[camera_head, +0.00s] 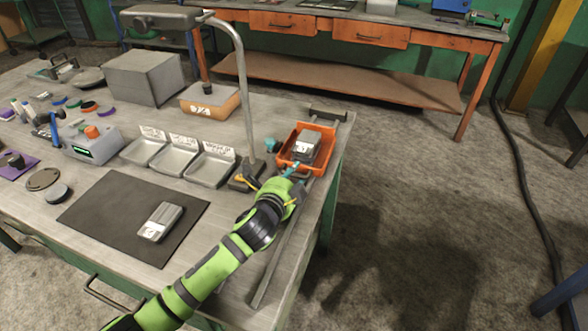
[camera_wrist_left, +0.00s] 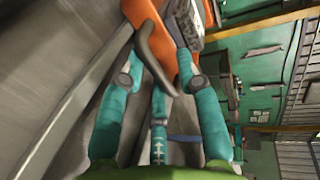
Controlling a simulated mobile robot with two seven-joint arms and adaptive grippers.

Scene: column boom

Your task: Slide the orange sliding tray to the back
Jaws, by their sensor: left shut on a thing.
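The orange sliding tray (camera_head: 318,131) sits on a rail (camera_head: 264,284) along the right edge of the workbench, toward its far end. A grey boxy device (camera_head: 304,146) lies in the tray. My left gripper (camera_head: 291,172) is at the tray's near end. In the left wrist view, its teal fingers (camera_wrist_left: 158,85) are shut on the tray's dark curved handle (camera_wrist_left: 155,58), with the orange tray wall (camera_wrist_left: 143,14) just beyond. The device (camera_wrist_left: 190,20) also shows there in part. My right gripper is not in view.
A dark end bracket (camera_head: 327,114) stands at the far end of the rail, just behind the tray. A lamp post (camera_head: 245,90), its base and small grey bins (camera_head: 210,167) stand left of the tray. A dark mat (camera_head: 110,215) holds another grey device (camera_head: 161,222).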

